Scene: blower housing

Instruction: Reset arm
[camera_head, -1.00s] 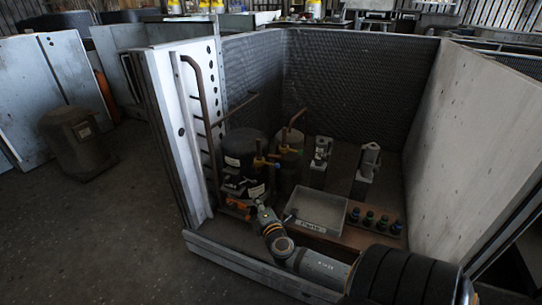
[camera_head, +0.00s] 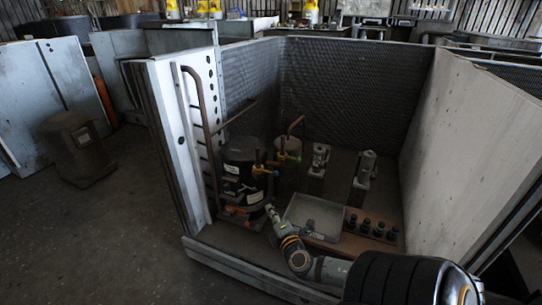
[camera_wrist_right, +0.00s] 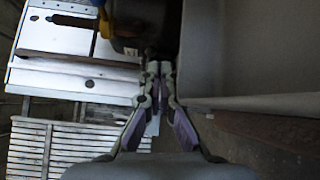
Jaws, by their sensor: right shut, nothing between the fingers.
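My right arm comes in from the lower right in the head view and reaches over the front edge of the blower housing (camera_head: 340,85). My right gripper (camera_head: 270,211) is small and dark there, between the black compressor (camera_head: 245,160) and the grey tray (camera_head: 316,218). In the right wrist view the two fingers of my right gripper (camera_wrist_right: 160,72) are together, with nothing seen between them. The tray wall (camera_wrist_right: 245,50) stands just right of the fingers. My left gripper is not in view.
Copper pipes (camera_head: 203,115) rise beside the perforated white panel (camera_head: 192,130). Several dark-capped fittings (camera_head: 372,228) stand in a brown block right of the tray. Two metal parts (camera_head: 364,170) stand behind. A dark canister (camera_head: 72,148) stands on the open floor at left.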

